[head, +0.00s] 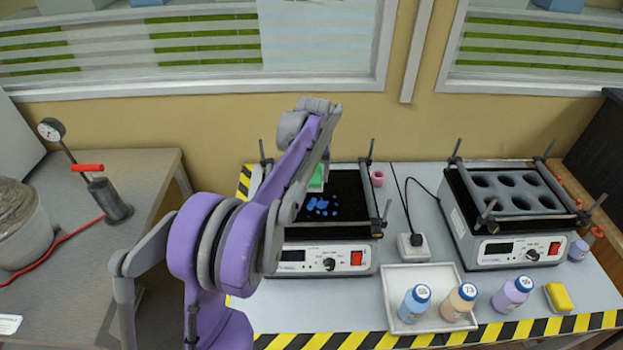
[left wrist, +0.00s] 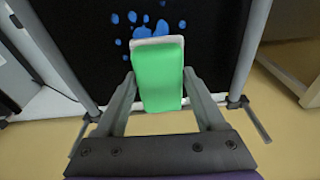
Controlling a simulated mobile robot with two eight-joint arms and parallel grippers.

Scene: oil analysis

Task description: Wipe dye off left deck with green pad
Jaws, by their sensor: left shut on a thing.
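The green pad (left wrist: 158,80) is held between the fingers of my left gripper (left wrist: 160,95), which is shut on it. The pad has a pale edge at its far end. In the head view the green pad (head: 317,180) is partly hidden by my arm, over the back part of the left deck (head: 350,208). Several blue dye spots (head: 321,206) lie on the black deck surface. In the left wrist view the blue dye (left wrist: 150,25) shows just beyond the pad's far end. I cannot tell if the pad touches the deck. My right gripper is not in view.
Upright rods (head: 368,150) and bars frame the deck. A pink cup (head: 377,179) stands to its right. A second device (head: 505,205) with round wells is at the right. A white tray (head: 392,275) with bottles (head: 415,303) and a yellow sponge (head: 559,297) lie in front.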

